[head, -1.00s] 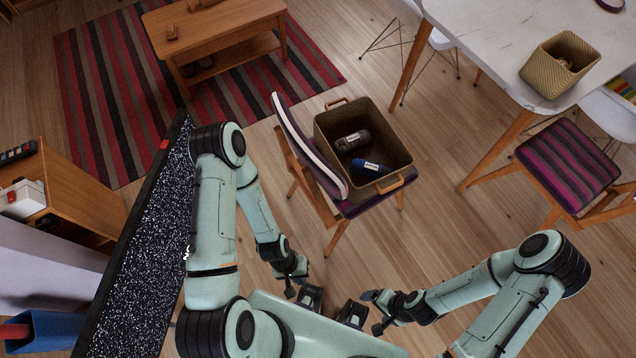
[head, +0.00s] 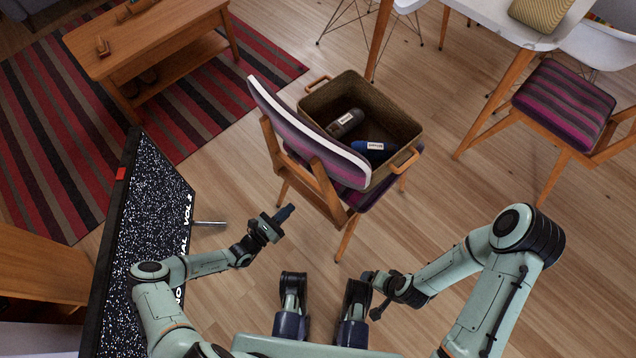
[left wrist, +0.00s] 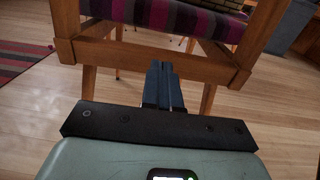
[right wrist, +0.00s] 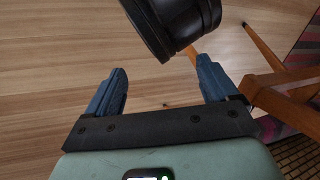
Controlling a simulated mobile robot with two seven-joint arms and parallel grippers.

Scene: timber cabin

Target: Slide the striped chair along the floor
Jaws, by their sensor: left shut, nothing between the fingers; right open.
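The striped chair (head: 310,150) stands upright in the middle of the head view, its backrest towards me. It has a wooden frame and a purple-and-dark striped seat with a basket on it. In the left wrist view its rear rail (left wrist: 105,50) and legs fill the upper part. My left gripper (head: 288,211) is shut and empty, pointing at the chair's rear; its fingers (left wrist: 163,75) overlap the rail in that view, and contact cannot be told. My right gripper (head: 368,278) is open and empty, low in front of the chair; the right wrist view shows its spread fingers (right wrist: 160,85).
The basket (head: 390,108) on the seat holds a dark bottle (head: 344,123) and a blue one (head: 374,147). A second striped chair (head: 562,105) and white table (head: 480,22) stand right. A speckled black panel (head: 145,215) flanks my left arm. Wood floor lies open at right.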

